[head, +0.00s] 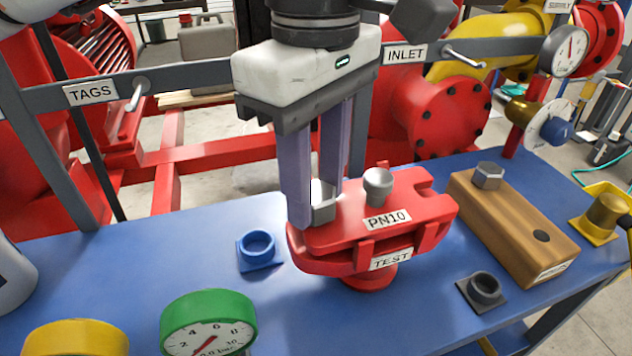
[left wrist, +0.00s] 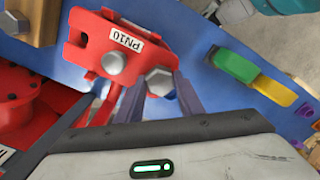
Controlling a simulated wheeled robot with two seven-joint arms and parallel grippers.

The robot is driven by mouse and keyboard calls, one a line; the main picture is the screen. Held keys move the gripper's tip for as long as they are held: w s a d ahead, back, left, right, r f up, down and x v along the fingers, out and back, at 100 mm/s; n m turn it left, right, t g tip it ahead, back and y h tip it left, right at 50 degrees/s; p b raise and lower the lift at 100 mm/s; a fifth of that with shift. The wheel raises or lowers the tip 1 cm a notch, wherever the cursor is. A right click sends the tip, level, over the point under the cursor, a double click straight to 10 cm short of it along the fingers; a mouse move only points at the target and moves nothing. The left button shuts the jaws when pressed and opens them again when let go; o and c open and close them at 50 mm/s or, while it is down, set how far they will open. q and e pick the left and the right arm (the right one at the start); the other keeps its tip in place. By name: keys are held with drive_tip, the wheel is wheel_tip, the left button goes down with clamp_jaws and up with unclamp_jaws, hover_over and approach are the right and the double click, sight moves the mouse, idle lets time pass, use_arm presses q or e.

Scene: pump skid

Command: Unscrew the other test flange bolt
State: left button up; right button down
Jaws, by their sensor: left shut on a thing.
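The red test flange (head: 425,208), labelled PN10 and TEST, stands on the blue bench. My left gripper (head: 317,203) points down over its left end, shut on a silver hex bolt (head: 323,208) that is partly hidden by the fingers. The bolt also shows between the fingertips in the left wrist view (left wrist: 159,80). I cannot tell how far its thread is in the flange. A silver knob-like piece (head: 378,186) stands on the flange's middle, right of the gripper. My right gripper is not in view.
A wooden block (head: 500,215) at the right holds one hex bolt (head: 487,175) and has an empty dark hole (head: 541,236). Blue (head: 258,250) and dark grey (head: 481,290) sockets flank the flange. A green gauge (head: 208,322) lies in front. A grey rail runs behind.

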use_arm(q)
drive_tip(key=n+b, duration=0.1)
drive_tip(key=n, duration=0.5)
drive_tip(key=shift+f, duration=0.1)
drive_tip(key=n+b, duration=0.1)
drive_tip(key=n, duration=0.4)
drive_tip(key=shift+n+b, duration=0.3)
drive_tip(key=shift+n, duration=0.8)
drive_tip(key=o, duration=1.2)
drive_tip(key=shift+c, duration=0.2)
